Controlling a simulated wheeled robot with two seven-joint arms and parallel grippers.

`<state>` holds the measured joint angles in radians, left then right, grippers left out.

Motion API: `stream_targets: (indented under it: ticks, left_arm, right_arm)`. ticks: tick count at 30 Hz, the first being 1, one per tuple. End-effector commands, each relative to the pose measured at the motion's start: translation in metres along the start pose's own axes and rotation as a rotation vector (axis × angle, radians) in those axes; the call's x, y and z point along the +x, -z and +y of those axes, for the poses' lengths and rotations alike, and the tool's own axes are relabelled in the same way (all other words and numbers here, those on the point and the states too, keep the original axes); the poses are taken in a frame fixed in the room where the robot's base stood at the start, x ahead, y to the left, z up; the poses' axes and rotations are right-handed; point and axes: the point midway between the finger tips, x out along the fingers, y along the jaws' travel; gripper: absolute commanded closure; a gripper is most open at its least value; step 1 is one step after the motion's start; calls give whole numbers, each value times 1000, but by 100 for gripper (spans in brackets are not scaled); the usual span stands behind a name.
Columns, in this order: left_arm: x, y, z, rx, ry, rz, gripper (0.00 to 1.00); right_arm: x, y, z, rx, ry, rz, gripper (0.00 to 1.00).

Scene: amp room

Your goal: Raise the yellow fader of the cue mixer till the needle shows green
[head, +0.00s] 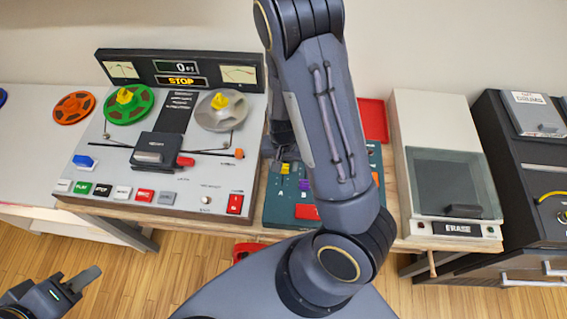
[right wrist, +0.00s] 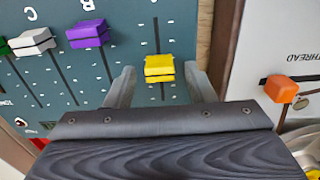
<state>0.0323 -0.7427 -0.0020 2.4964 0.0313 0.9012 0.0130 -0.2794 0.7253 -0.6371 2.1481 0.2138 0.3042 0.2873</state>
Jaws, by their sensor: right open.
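The cue mixer is a teal panel (head: 279,208), partly hidden behind my right arm in the head view. In the right wrist view its panel (right wrist: 130,45) shows a yellow fader (right wrist: 159,68) in a dark slot, beside purple (right wrist: 88,33) and white (right wrist: 32,41) faders. My right gripper (right wrist: 161,87) is open, with one finger on each side of the yellow fader and visible gaps. In the head view its fingers (head: 285,160) are small over the mixer's upper left part. I cannot make out the mixer's needle. My left gripper (head: 72,286) is low at the left, away from the table; its opening is unclear.
The tape machine (head: 215,185) with reels and two meters stands close left of the mixer. An orange knob (right wrist: 281,89) on it is near my right gripper. A grey eraser unit (head: 470,229) stands to the right. A red tray (head: 373,120) lies behind.

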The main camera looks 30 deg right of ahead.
Motion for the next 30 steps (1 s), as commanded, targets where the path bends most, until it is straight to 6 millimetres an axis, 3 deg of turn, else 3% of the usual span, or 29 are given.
stream_targets:
  ticks: [6, 12, 30]
  left_arm:
    - [-6, 3, 3, 0, 0, 0, 64]
    - [-10, 5, 4, 0, 0, 0, 64]
    - [-10, 5, 5, 0, 0, 0, 64]
  right_arm:
    - [-41, 0, -1, -1, 4, 4, 51]
    - [-64, 0, 0, -1, 2, 2, 51]
    - [-68, 0, 0, 0, 0, 0, 51]
